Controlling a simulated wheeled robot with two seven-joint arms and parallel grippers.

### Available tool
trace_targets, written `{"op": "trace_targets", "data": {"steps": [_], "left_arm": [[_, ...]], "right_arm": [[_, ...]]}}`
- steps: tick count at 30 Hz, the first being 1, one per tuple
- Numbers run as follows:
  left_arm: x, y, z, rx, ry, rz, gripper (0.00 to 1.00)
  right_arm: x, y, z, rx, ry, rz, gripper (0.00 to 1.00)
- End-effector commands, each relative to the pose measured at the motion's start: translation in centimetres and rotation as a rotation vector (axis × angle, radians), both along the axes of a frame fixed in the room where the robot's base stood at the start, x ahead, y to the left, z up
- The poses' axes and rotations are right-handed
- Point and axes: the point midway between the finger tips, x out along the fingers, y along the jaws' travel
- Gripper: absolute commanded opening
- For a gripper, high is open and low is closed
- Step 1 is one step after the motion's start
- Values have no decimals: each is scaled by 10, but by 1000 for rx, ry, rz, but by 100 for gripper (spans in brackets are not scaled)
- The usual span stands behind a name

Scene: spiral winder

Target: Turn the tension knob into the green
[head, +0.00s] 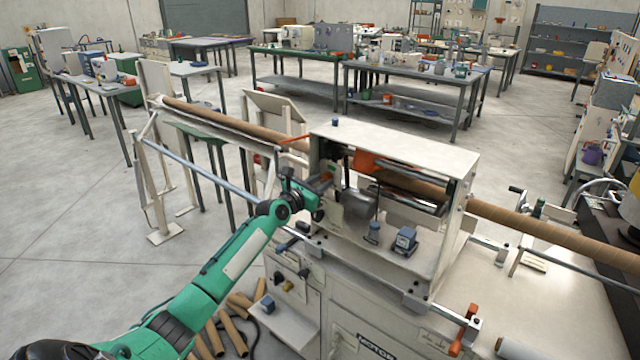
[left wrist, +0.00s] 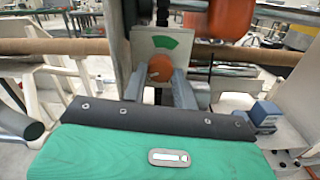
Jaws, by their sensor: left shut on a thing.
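The tension knob (left wrist: 160,67) is a round orange knob on a pale plate (left wrist: 142,46), seen in the left wrist view. A green sector (left wrist: 170,41) is marked on the plate just above the knob. A small pale mark shows low on the knob's face; I cannot tell surely where its pointer stands. My left gripper (left wrist: 162,78) is shut on the knob, one grey finger on each side. In the head view my left gripper (head: 322,186) reaches the left end of the winder housing (head: 400,147), largely hiding the knob. My right gripper is not in view.
A long cardboard tube (head: 540,231) runs through the winder. An orange part (left wrist: 231,18) hangs right of the plate in the wrist view. Loose tubes (head: 236,335) lie beside my left arm.

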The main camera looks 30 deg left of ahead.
Motion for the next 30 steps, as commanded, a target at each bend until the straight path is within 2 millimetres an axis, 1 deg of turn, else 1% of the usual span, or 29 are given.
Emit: {"op": "trace_targets", "data": {"steps": [8,30], "left_arm": [[0,0,-1,153,-12,-1,6],[0,1,-1,847,-68,0,6]], "right_arm": [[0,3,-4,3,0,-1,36],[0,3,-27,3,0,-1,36]]}}
